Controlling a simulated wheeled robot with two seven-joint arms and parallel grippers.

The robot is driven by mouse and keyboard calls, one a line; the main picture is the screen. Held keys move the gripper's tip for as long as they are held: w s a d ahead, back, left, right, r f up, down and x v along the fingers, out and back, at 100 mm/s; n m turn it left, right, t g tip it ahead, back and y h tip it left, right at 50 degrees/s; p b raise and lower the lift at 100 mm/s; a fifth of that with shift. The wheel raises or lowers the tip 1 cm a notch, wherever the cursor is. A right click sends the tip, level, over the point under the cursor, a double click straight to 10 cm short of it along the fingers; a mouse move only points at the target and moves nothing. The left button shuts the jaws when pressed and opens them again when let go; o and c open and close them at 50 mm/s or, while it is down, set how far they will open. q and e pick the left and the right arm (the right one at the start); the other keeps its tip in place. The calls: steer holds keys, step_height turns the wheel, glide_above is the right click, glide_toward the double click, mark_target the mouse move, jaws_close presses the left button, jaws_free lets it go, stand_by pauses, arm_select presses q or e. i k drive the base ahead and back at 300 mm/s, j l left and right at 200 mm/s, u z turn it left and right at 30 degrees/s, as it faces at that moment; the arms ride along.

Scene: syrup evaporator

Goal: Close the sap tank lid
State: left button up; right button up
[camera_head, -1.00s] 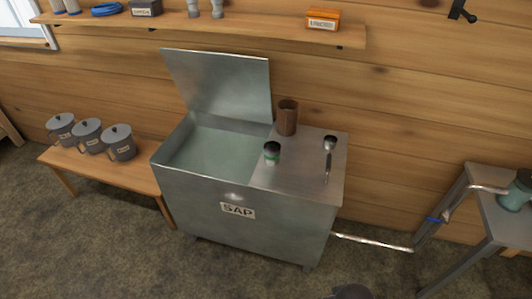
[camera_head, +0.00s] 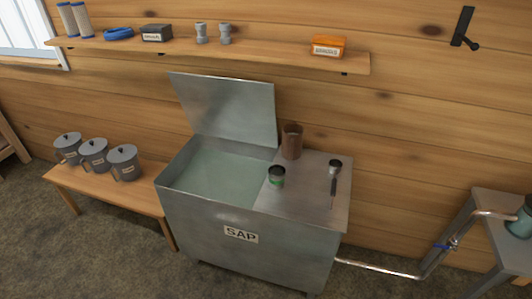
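The sap tank (camera_head: 240,241) is a grey metal box with a SAP label on its front, standing against the wooden wall. Its lid (camera_head: 226,110) is a flat metal panel standing open, hinged at the back and leaning back over the left half. The opening shows pale liquid inside. The right half of the top is a fixed metal surface holding a brown cylinder (camera_head: 292,142), a small dark can with a green band (camera_head: 277,177) and a ladle-like tool (camera_head: 334,180). Neither of my grippers is in view.
A low wooden bench (camera_head: 110,193) with several grey lidded pots stands left of the tank. A wall shelf (camera_head: 220,52) runs above the lid. A pipe (camera_head: 400,272) leads from the tank's lower right to a metal stand (camera_head: 482,235). Floor is open at front left.

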mark_target(234, 109)
steer(key=i+j+z, duration=0.25)
steer(key=j, duration=0.55)
steer(key=i+j+z, duration=0.3)
steer(key=j, duration=0.55)
steer(key=i+j+z, duration=0.1)
steer(key=j+z, duration=0.15)
steer(key=j, duration=0.6)
steer(key=j+z, duration=0.25)
steer(key=j, duration=0.65)
